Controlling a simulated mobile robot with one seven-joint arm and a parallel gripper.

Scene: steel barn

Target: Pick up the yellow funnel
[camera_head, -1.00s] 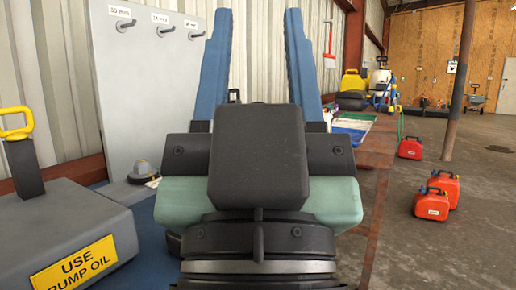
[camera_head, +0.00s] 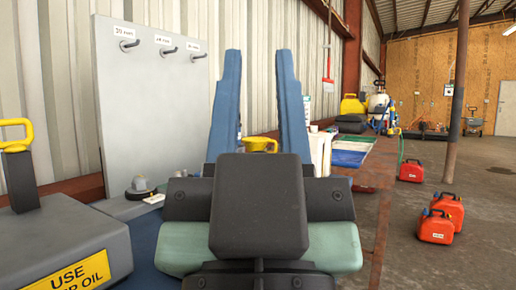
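The yellow funnel (camera_head: 259,144) shows as a small rim just above the dark body of my gripper, in the gap between its two blue fingers. Its lower part and what it stands on are hidden by my gripper. My gripper (camera_head: 259,58) has its fingers spread wide, with nothing held between them. The fingers point up in the picture, away from the camera. The funnel is in line with the gap, but I cannot tell how far beyond my gripper it is.
A grey hook board (camera_head: 150,90) stands at left. A grey box with a yellow handle (camera_head: 65,245) is at front left. A white container (camera_head: 320,150) stands just right of the right finger. Red cans (camera_head: 437,227) are on the open floor at right.

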